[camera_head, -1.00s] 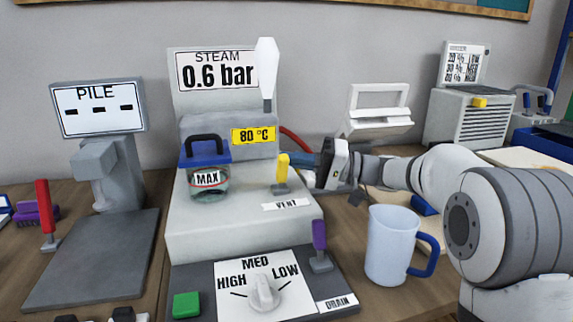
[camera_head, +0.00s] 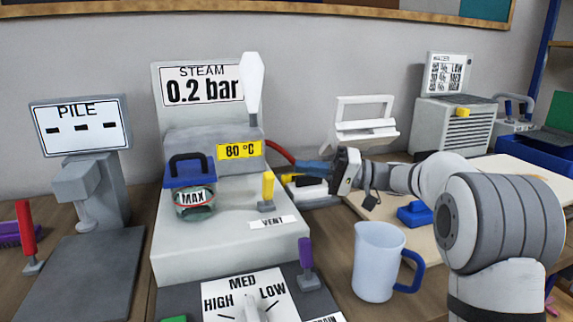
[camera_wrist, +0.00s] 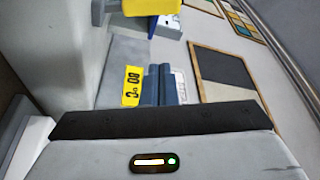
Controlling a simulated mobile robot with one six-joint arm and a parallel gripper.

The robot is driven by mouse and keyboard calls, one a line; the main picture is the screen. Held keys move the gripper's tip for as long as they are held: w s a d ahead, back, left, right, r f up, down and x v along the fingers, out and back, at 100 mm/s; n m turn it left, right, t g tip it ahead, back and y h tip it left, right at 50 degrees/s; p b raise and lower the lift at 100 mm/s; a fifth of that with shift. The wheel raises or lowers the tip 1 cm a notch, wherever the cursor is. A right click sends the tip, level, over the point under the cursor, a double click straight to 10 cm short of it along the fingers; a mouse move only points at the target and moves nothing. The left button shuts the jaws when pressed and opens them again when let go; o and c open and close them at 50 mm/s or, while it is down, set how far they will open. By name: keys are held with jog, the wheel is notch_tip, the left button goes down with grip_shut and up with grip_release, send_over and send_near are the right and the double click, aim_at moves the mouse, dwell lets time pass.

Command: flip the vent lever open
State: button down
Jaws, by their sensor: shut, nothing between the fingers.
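The vent lever (camera_head: 268,188) has a yellow handle on a grey base and stands nearly upright on the steam unit's pale top, behind the VENT label (camera_head: 272,222). My gripper (camera_head: 298,165) is to the right of the lever in the head view, apart from it, with its fingers pointing left. In the wrist view the two blue-grey fingers (camera_wrist: 165,84) are together and nothing is between them. A yellow shape (camera_wrist: 150,6) shows at the top edge there; I cannot tell if it is the lever. The steam display (camera_head: 204,86) reads 0.2 bar.
A lidded jar (camera_head: 190,190) marked MAX stands left of the lever. The purple lever (camera_head: 306,262) and the HIGH-MED-LOW dial are in front. A white mug (camera_head: 376,262) with a blue handle stands below my arm. A white steam lever (camera_head: 252,88) rises behind.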

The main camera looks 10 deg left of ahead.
jog(key=v, duration=0.2)
jog(key=shift+d, duration=0.35)
